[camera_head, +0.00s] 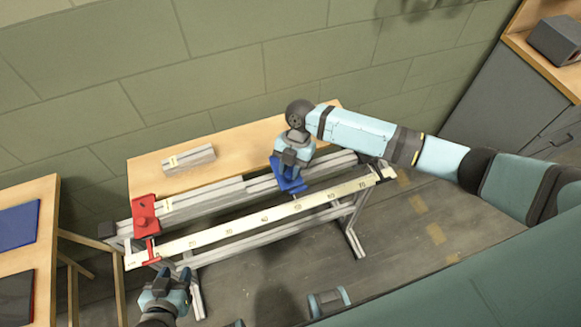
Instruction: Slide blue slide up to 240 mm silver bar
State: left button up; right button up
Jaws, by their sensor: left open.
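The blue slide (287,184) sits on the right half of a long metal rail (330,163), above the ruler strip. A silver bar (205,200) with a pale label lies along the rail, its left end by the red stop (145,212). A gap of bare rail shows between the bar's right end and the blue slide. My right gripper (290,166) points down right at the blue slide's top; its fingertips are hidden, so I cannot tell if they grip. My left gripper (165,273) is open and empty, low in front of the rail's left end.
A numbered ruler strip (262,217) runs along the rail's front, with a red pointer (152,251) at its left. A shorter silver block (188,160) lies on the wooden table (235,148) behind. Another table with blue and dark panels (18,226) stands at left.

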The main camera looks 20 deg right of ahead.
grip_shut()
jog(key=a, duration=0.5)
jog(key=o, duration=0.7)
grip_release()
jog(key=shift+d, duration=0.25)
jog(key=shift+r, duration=0.1)
jog(key=b+v, duration=0.1)
jog(key=v, duration=1.2)
jog(key=shift+r, duration=0.4)
